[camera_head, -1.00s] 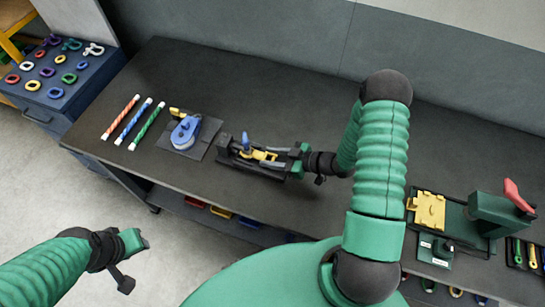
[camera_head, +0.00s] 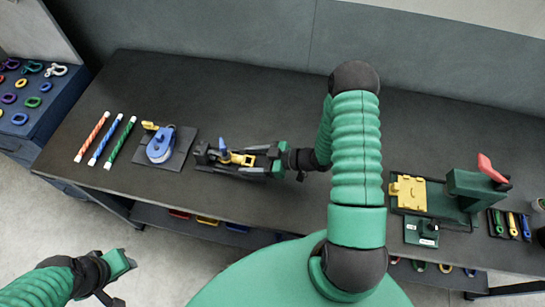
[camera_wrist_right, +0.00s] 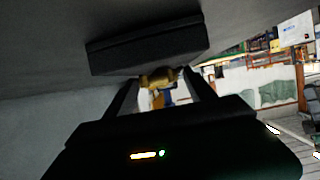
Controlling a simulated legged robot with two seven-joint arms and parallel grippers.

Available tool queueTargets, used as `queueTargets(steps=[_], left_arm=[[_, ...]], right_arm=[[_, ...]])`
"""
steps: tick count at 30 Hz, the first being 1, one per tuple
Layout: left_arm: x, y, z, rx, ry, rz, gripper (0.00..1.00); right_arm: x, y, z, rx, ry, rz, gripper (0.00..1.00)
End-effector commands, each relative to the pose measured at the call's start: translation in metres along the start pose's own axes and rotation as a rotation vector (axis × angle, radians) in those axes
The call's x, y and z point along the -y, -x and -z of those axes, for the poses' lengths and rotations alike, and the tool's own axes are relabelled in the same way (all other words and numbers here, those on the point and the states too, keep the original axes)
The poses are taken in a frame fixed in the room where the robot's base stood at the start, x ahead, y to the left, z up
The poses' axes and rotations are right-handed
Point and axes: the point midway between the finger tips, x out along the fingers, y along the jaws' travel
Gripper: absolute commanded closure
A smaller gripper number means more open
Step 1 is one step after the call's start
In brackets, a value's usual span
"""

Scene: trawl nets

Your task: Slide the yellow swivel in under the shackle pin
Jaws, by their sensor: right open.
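The yellow swivel (camera_head: 241,159) lies on a dark fixture (camera_head: 205,157) on the bench, close to the right of an upright blue pin (camera_head: 222,147), apparently the shackle pin. My right gripper (camera_head: 246,160) comes in from the right with its fingers open on either side of the swivel. In the right wrist view the swivel (camera_wrist_right: 158,77) shows between the two dark fingertips, with a blue part (camera_wrist_right: 168,97) below it. Whether the swivel reaches under the pin is too small to tell. My left gripper (camera_head: 124,264) hangs in front of the bench, away from the work, apparently empty.
Left of the fixture are a blue pulley block (camera_head: 160,146) on a dark plate and several striped rods (camera_head: 106,138). On the right stand a yellow block (camera_head: 408,192) and a green device with a red lever (camera_head: 491,167). The bench behind is clear.

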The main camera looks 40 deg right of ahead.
Motion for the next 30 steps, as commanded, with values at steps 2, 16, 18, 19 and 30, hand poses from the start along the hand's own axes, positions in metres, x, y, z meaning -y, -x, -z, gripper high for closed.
queueTargets(steps=[2, 16, 18, 19, 30], left_arm=[[0.0, -0.002, 0.0, 0.0, 0.0, 0.0, 0.64], [0.0, -0.016, -0.004, 0.0, 0.0, 0.0, 0.64], [0.0, -0.017, -0.004, 0.0, 0.0, 0.0, 0.64], [0.0, -0.017, -0.004, 0.0, 0.0, 0.0, 0.64], [0.0, -0.018, -0.004, 0.0, 0.0, 0.0, 0.64]], right_arm=[[-0.001, 0.008, -0.001, 0.001, 0.001, -0.003, 0.36], [-0.002, 0.133, -0.002, 0.002, 0.001, -0.004, 0.36], [-0.002, 0.146, -0.002, 0.001, -0.001, -0.003, 0.36], [-0.002, 0.151, -0.002, 0.002, -0.001, -0.003, 0.36], [-0.015, 0.154, 0.002, 0.053, 0.027, -0.039, 0.36]])
